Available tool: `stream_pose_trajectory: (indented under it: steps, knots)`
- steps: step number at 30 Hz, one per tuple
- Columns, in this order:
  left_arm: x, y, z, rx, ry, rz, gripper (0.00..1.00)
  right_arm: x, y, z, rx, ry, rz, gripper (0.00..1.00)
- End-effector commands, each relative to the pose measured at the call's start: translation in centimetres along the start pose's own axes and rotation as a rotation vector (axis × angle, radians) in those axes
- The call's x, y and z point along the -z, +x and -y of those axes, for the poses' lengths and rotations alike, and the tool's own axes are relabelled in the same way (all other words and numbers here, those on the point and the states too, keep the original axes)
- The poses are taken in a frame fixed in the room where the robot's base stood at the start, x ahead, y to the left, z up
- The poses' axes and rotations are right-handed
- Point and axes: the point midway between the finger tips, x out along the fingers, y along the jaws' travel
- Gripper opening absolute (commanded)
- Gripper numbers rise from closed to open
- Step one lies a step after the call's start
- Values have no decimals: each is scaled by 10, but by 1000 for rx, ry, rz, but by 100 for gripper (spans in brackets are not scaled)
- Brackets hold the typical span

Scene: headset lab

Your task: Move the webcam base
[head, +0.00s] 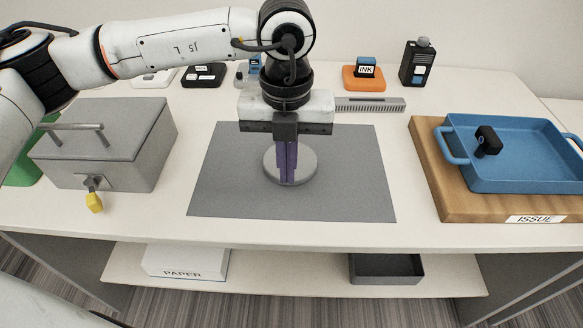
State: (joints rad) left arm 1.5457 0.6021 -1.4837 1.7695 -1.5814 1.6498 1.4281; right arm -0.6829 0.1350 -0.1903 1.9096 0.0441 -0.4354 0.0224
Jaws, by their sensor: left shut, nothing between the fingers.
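A flat round grey disc, which looks like the webcam base (308,169), lies on the dark grey mat (350,195) in the middle of the table. My left gripper (287,180) points straight down over it, with its purple fingers together and nothing held between them. The fingertips overlap the disc in the picture; I cannot tell whether they touch it. The fingers hide part of the disc's middle. A small black webcam (487,141) sits in the blue tray (520,182) at the right. My right gripper is not in view.
A grey metal box (125,145) with a yellow-tagged lock stands at the left. A wooden board (445,205) marked ISSUE lies under the blue tray. An orange INK stand (363,82), black bottle (416,65) and grey bar (370,104) are at the back. The mat around the disc is clear.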

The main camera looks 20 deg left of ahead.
Motion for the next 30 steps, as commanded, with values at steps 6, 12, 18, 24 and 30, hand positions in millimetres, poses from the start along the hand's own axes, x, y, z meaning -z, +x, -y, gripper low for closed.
stream_pose_trajectory:
  steps: [6, 12, 18, 24, 30]
  knots:
    - [2, 45, 0, -1, 3, -7, 0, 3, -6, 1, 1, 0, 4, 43]
    - [2, 87, 0, 0, 5, -7, 0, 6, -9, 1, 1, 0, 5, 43]
    - [-28, 83, 1, 2, 2, -3, 0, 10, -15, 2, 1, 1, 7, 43]
    - [-38, 84, 2, 3, 5, -4, 0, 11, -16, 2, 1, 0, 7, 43]
    - [-38, 84, 2, 4, 6, -4, 0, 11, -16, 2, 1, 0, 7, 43]
